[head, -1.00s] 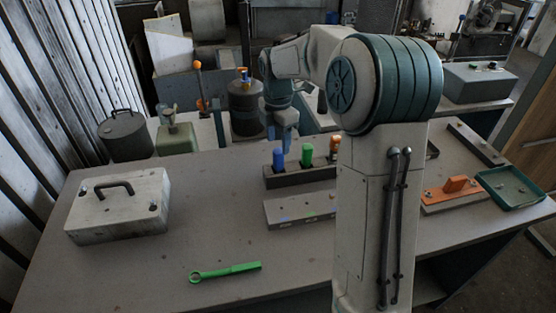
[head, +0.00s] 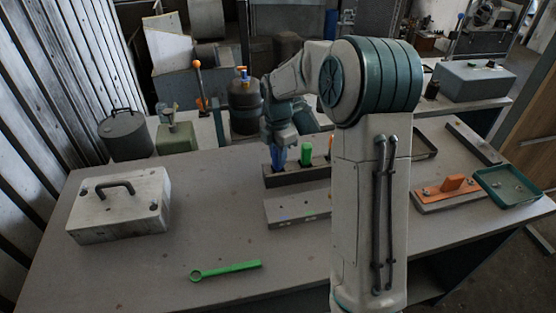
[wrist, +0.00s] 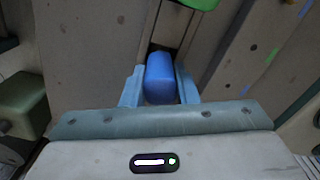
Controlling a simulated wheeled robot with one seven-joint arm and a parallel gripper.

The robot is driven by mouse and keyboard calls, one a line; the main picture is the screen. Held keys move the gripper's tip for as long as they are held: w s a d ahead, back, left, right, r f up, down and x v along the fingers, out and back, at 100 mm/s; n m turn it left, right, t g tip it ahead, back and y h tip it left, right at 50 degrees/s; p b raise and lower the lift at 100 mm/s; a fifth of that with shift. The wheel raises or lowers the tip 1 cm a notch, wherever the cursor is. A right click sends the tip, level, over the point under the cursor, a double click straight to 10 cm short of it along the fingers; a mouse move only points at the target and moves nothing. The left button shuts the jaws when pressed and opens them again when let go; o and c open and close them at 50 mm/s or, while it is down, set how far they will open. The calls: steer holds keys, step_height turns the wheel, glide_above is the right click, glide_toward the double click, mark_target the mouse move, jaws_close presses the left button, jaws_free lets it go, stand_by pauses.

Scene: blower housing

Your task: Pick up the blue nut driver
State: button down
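The blue nut driver (wrist: 160,80) stands upright in the dark holder block (head: 290,179), handle up. In the head view its handle is largely hidden by my gripper (head: 283,158). In the wrist view my gripper (wrist: 160,85) has one light blue finger on each side of the blue handle, with narrow gaps that look open. I see no clear contact between fingers and handle. A green-handled driver (head: 306,154) stands beside it in the same block, and also shows at the top of the wrist view (wrist: 203,3).
A grey block with coloured marks (head: 290,211) lies in front of the holder. A green ring wrench (head: 226,269) and a white case (head: 118,207) lie to the left. An orange-handled part (head: 452,189) and green tray (head: 508,186) are at right. The table's middle left is clear.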

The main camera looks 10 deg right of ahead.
steer(key=shift+r, duration=0.1)
step_height(320, 180, up, 4)
steer(key=shift+f+b, duration=0.15)
steer(key=shift+b, duration=0.15)
steer(key=s+d+r+b, duration=0.1)
steer(key=s+d+r, duration=0.5)
steer(key=d, duration=0.3)
steer(key=shift+s+d+r, duration=0.3)
steer(key=shift+d+r, duration=0.05)
steer(key=shift+r, duration=0.25)
steer(key=c, duration=1.7)
jaws_free()
jaws_close()
steer(key=shift+f, duration=0.1)
